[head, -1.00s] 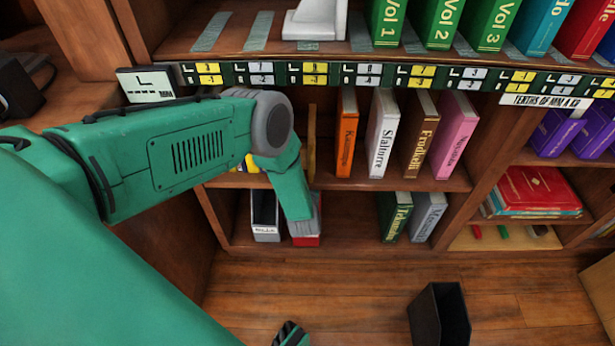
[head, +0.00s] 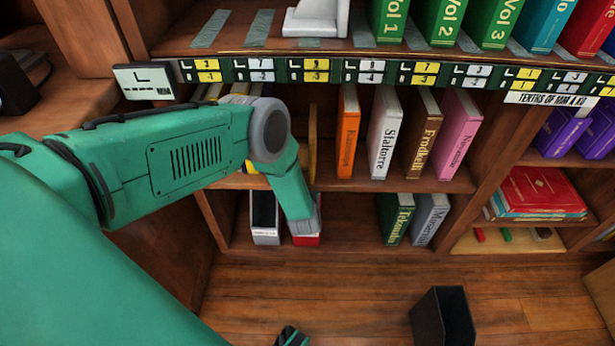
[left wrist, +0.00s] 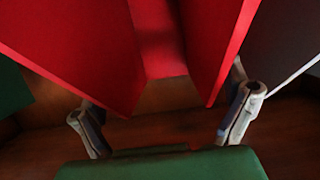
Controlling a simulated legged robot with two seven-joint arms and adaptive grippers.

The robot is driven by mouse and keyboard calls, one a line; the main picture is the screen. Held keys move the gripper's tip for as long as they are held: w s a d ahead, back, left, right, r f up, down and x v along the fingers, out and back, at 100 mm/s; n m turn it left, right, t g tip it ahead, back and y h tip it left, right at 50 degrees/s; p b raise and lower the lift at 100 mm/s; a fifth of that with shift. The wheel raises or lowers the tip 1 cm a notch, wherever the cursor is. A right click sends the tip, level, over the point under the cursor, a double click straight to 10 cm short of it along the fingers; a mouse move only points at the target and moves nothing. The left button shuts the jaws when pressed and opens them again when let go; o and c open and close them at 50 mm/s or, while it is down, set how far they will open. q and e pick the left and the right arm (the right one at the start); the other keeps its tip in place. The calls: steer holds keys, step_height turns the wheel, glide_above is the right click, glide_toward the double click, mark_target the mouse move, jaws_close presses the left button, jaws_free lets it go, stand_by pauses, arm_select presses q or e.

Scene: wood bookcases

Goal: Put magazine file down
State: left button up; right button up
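A red magazine file (head: 306,240) stands on the bottom shelf, mostly hidden behind my left gripper (head: 305,222). In the left wrist view the red file (left wrist: 75,50) fills the upper middle, with its two side walls and inner floor showing. My left gripper's fingers (left wrist: 165,120) are spread wide, one on each side of the file. A small gap shows beside the lower corner of its right wall. Whether the fingertips touch the walls is hard to tell.
A black file with a white label (head: 265,215) stands just left of the red one. Green (head: 397,222) and grey (head: 428,218) books stand farther right on that shelf, past free room. A black open box (head: 440,315) stands on the floor.

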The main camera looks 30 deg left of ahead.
arm_select(q)
steer(key=s+d+r+m+g+h+p, duration=0.25)
steer(key=s+d, duration=0.25)
steer(key=s, duration=0.5)
steer(key=s+d+r+m+g+h+p, duration=0.2)
steer(key=s+d+h+p, duration=0.15)
steer(key=s+d, duration=0.45)
steer(key=s+a+r+m+g, duration=0.1)
steer(key=s+a+r+g, duration=0.1)
steer(key=s, duration=0.8)
steer(key=s+a+r+m+g+h, duration=0.1)
steer(key=s+r+g, duration=0.4)
steer(key=s, duration=0.6)
steer(key=shift+s+a+r+h+b, duration=0.25)
steer(key=shift+a+r+b, duration=0.2)
steer(key=shift+r, duration=0.45)
steer(key=shift+g, duration=0.25)
